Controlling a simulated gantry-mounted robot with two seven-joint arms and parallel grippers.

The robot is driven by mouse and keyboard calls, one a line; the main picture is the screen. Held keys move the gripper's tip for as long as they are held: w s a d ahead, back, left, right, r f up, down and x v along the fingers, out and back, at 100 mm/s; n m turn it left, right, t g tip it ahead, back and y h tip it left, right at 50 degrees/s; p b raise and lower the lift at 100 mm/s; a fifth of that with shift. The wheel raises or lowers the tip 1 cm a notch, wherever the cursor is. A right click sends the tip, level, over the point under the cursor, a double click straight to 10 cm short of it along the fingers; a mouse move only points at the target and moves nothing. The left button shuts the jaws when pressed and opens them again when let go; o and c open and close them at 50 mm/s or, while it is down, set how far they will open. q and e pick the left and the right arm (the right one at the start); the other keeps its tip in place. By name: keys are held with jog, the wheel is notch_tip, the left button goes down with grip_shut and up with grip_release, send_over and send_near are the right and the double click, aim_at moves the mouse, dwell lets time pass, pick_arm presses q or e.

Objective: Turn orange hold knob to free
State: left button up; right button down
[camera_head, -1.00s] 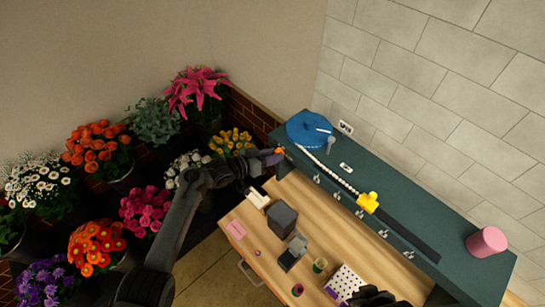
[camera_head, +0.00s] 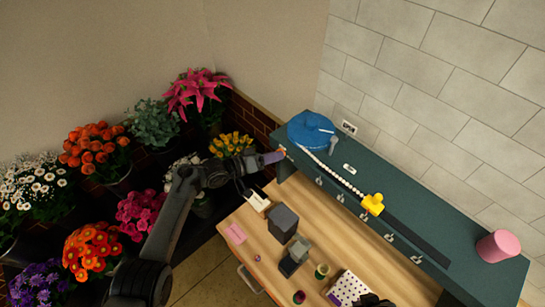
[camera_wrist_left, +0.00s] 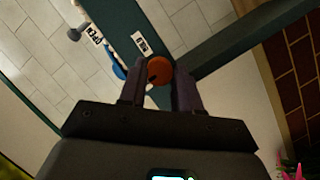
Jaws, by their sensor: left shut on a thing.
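The orange hold knob (camera_wrist_left: 159,69) is a round knob on the left end of the dark green shelf (camera_head: 400,185). In the left wrist view it sits between the fingertips of my left gripper (camera_wrist_left: 160,80), which is shut on it. A dark notch shows at the knob's lower edge. In the head view my left gripper (camera_head: 276,156) reaches the shelf end from the left and mostly hides the knob. A small white label (camera_wrist_left: 139,42) is beside the knob; its text is hard to read. A dark shape at the bottom edge may be my right gripper; its jaws are unclear.
On the shelf are a blue disc (camera_head: 309,129), a white bead strand (camera_head: 340,177), a yellow piece (camera_head: 373,204) and a pink cylinder (camera_head: 497,246). Hooks line its front. Below is a wooden bench (camera_head: 325,235) with small items. Flower buckets crowd the left.

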pick_arm(q)
jog(key=o, duration=1)
jog(key=shift+o, duration=0.2)
jog(key=v, duration=1)
jog(key=shift+s+a, duration=0.2)
jog(key=shift+a, duration=0.15)
